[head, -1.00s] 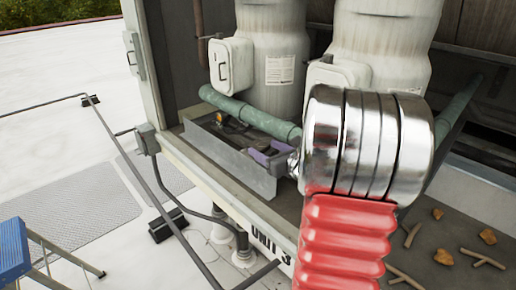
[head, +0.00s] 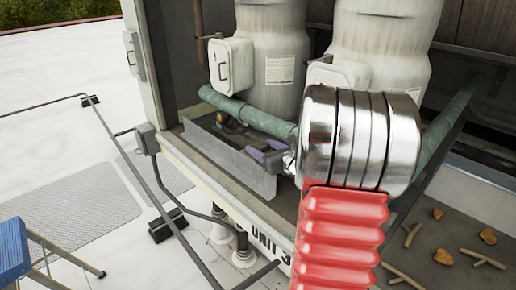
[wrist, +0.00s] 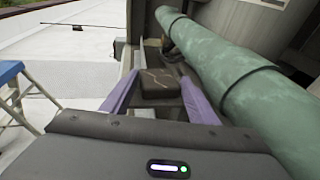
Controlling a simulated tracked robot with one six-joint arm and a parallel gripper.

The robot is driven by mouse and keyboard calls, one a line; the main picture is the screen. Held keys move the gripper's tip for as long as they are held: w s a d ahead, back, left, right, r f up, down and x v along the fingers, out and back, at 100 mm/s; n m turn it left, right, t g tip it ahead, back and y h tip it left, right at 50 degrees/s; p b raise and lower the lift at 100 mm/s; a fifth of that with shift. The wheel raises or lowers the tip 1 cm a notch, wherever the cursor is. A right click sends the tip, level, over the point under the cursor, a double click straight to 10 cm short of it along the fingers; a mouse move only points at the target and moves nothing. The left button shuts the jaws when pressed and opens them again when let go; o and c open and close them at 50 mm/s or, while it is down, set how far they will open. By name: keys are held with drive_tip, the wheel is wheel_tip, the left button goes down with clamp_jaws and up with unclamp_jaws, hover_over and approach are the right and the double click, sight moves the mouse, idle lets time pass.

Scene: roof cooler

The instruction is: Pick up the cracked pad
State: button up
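The cracked pad, a dark brown block with pale crack lines (wrist: 160,84), lies ahead of my gripper in the wrist view. My gripper (wrist: 158,88) has two purple fingers set apart, one on each side of the pad. A narrow gap seems to show beside the left finger; contact on the right side is unclear. In the head view my gripper (head: 262,152) is low between the grey metal lip and the green pipe. My wrist hides part of it there, and I cannot make out the pad clearly in that view.
A green pipe (wrist: 235,85) runs close along the right of my gripper. The upright grey metal lip (head: 229,160) borders the ledge. Two pale cylinders (head: 270,60) stand behind. Twigs and brown lumps (head: 443,257) lie at right. A blue stepladder (head: 14,250) stands at lower left.

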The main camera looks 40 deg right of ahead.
sight(263, 148)
drive_tip(key=c, duration=0.3)
drive_tip(key=shift+r, duration=0.1)
drive_tip(key=shift+c, duration=0.2)
drive_tip(key=shift+r, duration=1.4)
drive_tip(key=shift+s+r, duration=0.1)
drive_tip(key=shift+r, duration=0.3)
drive_tip(key=f+v, duration=0.1)
drive_tip(key=v, duration=0.4)
drive_tip(key=f+v, duration=0.1)
drive_tip(key=v, duration=0.5)
drive_tip(key=f+v, duration=0.1)
drive_tip(key=v, duration=0.5)
drive_tip(key=shift+s+f, duration=0.4)
drive_tip(key=shift+s, duration=0.2)
